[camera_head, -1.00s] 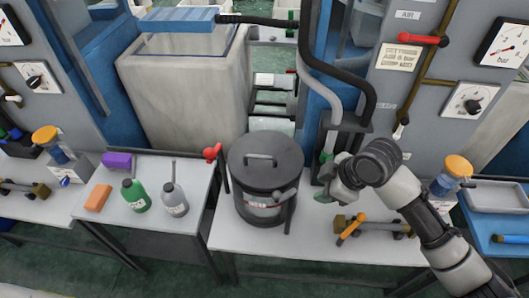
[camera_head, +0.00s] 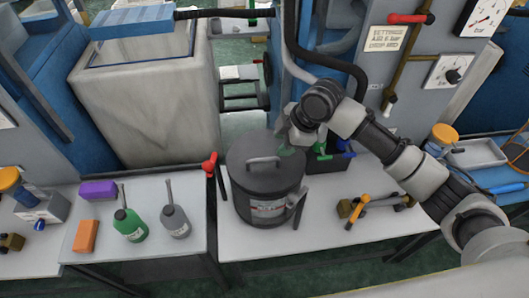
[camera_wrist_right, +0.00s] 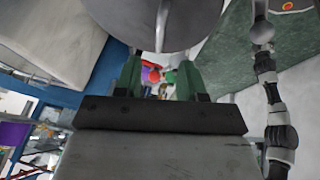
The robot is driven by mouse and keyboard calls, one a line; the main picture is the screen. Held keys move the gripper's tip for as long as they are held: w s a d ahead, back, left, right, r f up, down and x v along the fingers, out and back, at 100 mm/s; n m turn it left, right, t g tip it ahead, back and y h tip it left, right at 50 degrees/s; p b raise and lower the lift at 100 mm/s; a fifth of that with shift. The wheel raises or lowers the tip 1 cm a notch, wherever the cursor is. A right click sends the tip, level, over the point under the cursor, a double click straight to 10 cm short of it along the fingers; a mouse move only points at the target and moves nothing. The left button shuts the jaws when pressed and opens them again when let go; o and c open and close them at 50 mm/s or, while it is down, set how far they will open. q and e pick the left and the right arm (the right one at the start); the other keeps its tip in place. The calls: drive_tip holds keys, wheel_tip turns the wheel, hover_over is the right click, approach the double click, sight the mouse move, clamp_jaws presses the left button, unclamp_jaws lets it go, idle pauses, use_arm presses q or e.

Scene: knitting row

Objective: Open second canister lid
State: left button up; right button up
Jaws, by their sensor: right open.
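A dark grey canister (camera_head: 262,202) stands upright on the white table, its lid (camera_head: 254,174) on top with a light bar handle (camera_head: 263,160). It is the only such canister I can make out. My right gripper (camera_head: 286,150) is at the lid's far right edge, partly hidden by its own wrist. In the right wrist view its green fingers (camera_wrist_right: 159,80) are apart with nothing held between them. The round grey lid (camera_wrist_right: 125,18) and its handle (camera_wrist_right: 163,22) show just beyond the fingertips. I cannot tell whether a finger touches the lid. My left gripper is out of view.
A red-knobbed lever (camera_head: 210,164) stands left of the canister. A green bottle (camera_head: 130,226), a grey bottle (camera_head: 175,223), an orange block (camera_head: 85,237) and a purple block (camera_head: 98,190) are on the left table. A valve with an orange handle (camera_head: 358,211) lies to the right.

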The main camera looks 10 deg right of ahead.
sight(268, 158)
drive_tip(key=x, duration=0.3)
drive_tip(key=shift+s+f+p, duration=0.1)
drive_tip(key=shift+f+p, duration=0.1)
drive_tip(key=shift+p, duration=0.1)
drive_tip(key=x, duration=0.4)
drive_tip(key=shift+a+r, duration=0.1)
drive_tip(key=shift+a+f+p, duration=0.1)
drive_tip(key=shift+f+p, duration=0.2)
drive_tip(key=shift+f, duration=0.2)
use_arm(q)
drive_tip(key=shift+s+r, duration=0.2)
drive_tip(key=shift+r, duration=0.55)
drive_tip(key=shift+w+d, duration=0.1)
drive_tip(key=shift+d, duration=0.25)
use_arm(e)
clamp_jaws()
